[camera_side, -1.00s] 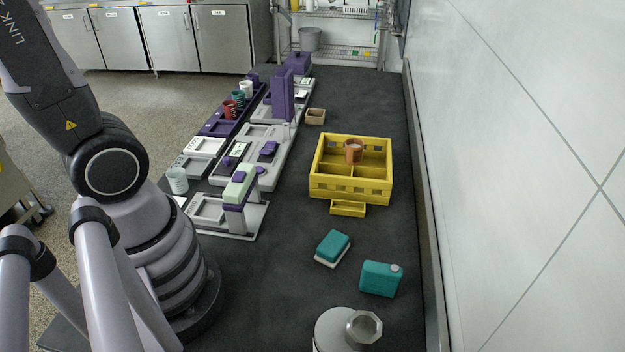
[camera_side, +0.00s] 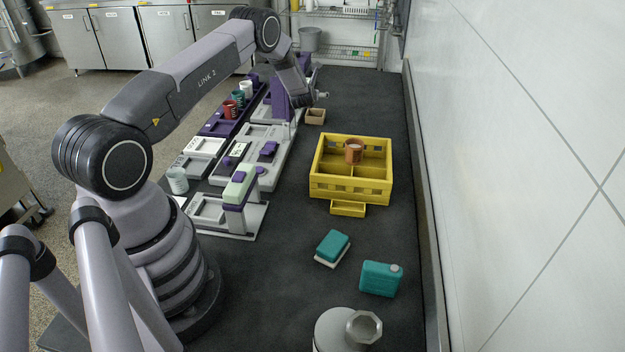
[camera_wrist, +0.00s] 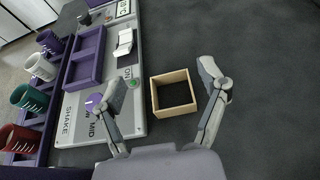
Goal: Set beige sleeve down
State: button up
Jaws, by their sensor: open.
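The beige sleeve (camera_wrist: 154,94) is a square, open-topped box-like frame with a dark inside. In the wrist view it sits on the dark mat, just right of the grey station with the SHAKE label. My gripper (camera_wrist: 165,88) is open. Its two fingers show apart on the left and right of the sleeve in that view, and I cannot tell how high they are above it. In the side view the sleeve (camera_side: 315,117) stands on the mat just below my gripper (camera_side: 320,96), which is small there.
The grey station (camera_wrist: 130,70) with a purple tray lies left of the sleeve. A purple rack (camera_wrist: 52,105) holds several mugs. A yellow crate (camera_side: 350,185) with a brown cup stands nearer. Teal objects (camera_side: 381,279) lie at the front. The mat right of the sleeve is clear.

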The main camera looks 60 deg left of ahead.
send_near(316, 111)
jog(key=shift+x, duration=1.15)
jog(key=x, duration=0.3)
jog(key=shift+f, duration=0.3)
jog(key=shift+x, duration=1.05)
jog(key=shift+w+r, duration=0.1)
jog(key=c, duration=0.4)
jog(key=shift+r, duration=0.15)
